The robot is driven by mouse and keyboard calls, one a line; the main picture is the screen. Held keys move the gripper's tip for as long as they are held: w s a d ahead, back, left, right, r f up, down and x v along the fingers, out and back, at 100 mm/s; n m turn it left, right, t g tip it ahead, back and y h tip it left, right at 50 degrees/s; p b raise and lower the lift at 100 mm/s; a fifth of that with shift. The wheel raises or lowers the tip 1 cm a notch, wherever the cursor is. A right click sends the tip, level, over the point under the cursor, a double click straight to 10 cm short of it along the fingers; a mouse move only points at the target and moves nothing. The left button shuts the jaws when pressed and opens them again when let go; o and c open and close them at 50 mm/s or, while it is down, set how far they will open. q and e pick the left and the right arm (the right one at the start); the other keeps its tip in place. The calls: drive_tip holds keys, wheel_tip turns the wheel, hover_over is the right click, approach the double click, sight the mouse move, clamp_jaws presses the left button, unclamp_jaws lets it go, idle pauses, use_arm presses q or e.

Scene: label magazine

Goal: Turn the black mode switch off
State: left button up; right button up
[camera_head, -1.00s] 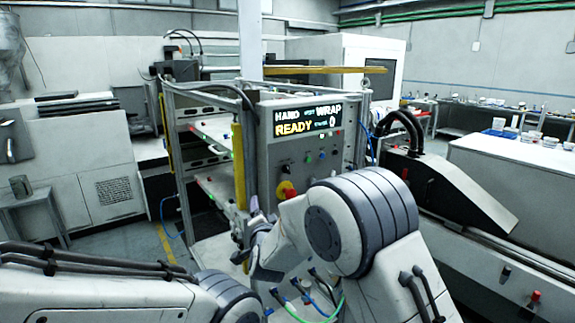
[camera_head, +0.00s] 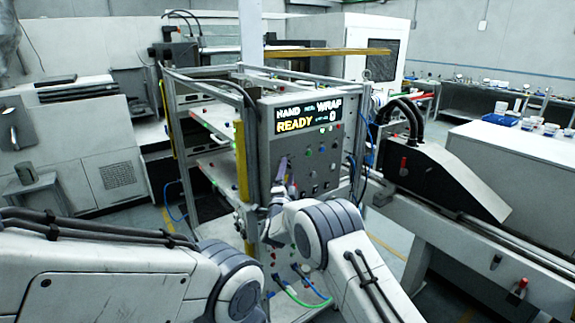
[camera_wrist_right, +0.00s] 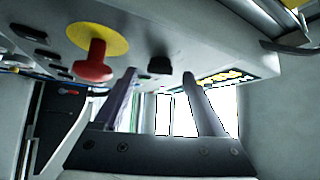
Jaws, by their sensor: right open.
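The grey control panel (camera_head: 262,150) stands upright in the middle of the head view, with a lit display (camera_head: 308,115) reading HAND, WRAP and READY. In the right wrist view a black knob (camera_wrist_right: 160,65), likely the mode switch, sticks out from the panel face between the fingertips, seemingly apart from both. Its setting cannot be read. My right gripper (camera_wrist_right: 158,78) is open and empty; in the head view it (camera_head: 284,178) is in front of the panel's lower left. My left arm crosses the lower left, its gripper out of frame.
A red mushroom button (camera_wrist_right: 92,62) on a yellow disc (camera_wrist_right: 97,38) sits close left of the fingers in the wrist view. Several small dark switches line the panel. A metal frame (camera_head: 244,165) borders the panel, and blue and green cables (camera_head: 300,298) hang below.

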drive_tip(key=shift+w+d+r, duration=0.1)
drive_tip(key=shift+w+r, duration=0.1)
drive_tip(key=shift+w, duration=0.5)
clamp_jaws()
drive_tip(key=shift+f+b, duration=0.25)
drive_tip(key=shift+b, duration=0.1)
drive_tip(key=n+t+y+b, duration=0.1)
drive_tip(key=n+y+b, duration=0.1)
drive_tip(key=b, duration=0.5)
drive_tip(key=n+t+y+b, duration=0.1)
drive_tip(key=n+y+b, duration=0.1)
drive_tip(key=n+b, duration=0.3)
drive_tip(key=f+n+t+y+b, duration=0.1)
drive_tip(key=n+t+y+b, duration=0.1)
drive_tip(key=b, duration=0.7)
drive_tip(key=shift+w+d+f+n+y+b, duration=0.1)
drive_tip(key=shift+w+d+n+y+b, duration=0.1)
drive_tip(key=shift+d+n+y+b, duration=0.3)
drive_tip(key=shift+a+n+y+b, duration=0.2)
drive_tip(key=shift+n+y+b, duration=0.45)
drive_tip(key=shift+n, duration=0.35)
drive_tip(key=shift+w+r+n+y+b, duration=0.1)
drive_tip(key=shift+r+n+y+b, duration=0.25)
drive_tip(key=shift+n+y, duration=0.4)
